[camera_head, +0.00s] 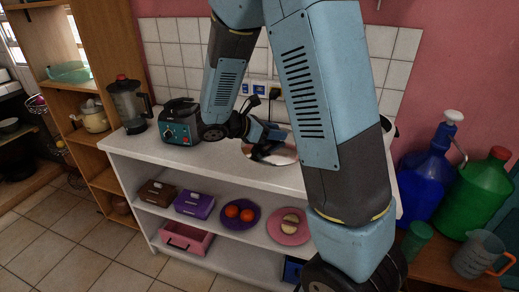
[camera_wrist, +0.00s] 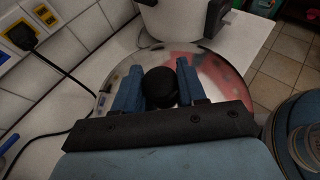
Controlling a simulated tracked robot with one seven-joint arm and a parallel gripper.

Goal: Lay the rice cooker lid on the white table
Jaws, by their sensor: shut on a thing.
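The round glass rice cooker lid (camera_wrist: 232,80) has a black knob (camera_wrist: 160,86) and shows in the wrist view between and beyond my fingers. My gripper (camera_wrist: 160,76) is shut on the knob, with one blue finger on each side. In the head view, my gripper (camera_head: 262,141) and the lid (camera_head: 282,155) are over the top of the white table (camera_head: 225,153), partly hidden by my arm. I cannot tell whether the lid touches the table top. A pale pot with black handles (camera_wrist: 180,20) stands just beyond the lid in the wrist view.
A teal appliance (camera_head: 180,124) and a blender (camera_head: 127,105) stand at the left on the table. Plugs and a black cable (camera_wrist: 22,36) are by the tiled wall. Blue (camera_head: 426,180) and green (camera_head: 474,190) jugs stand at right. Bare table top lies left of the lid.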

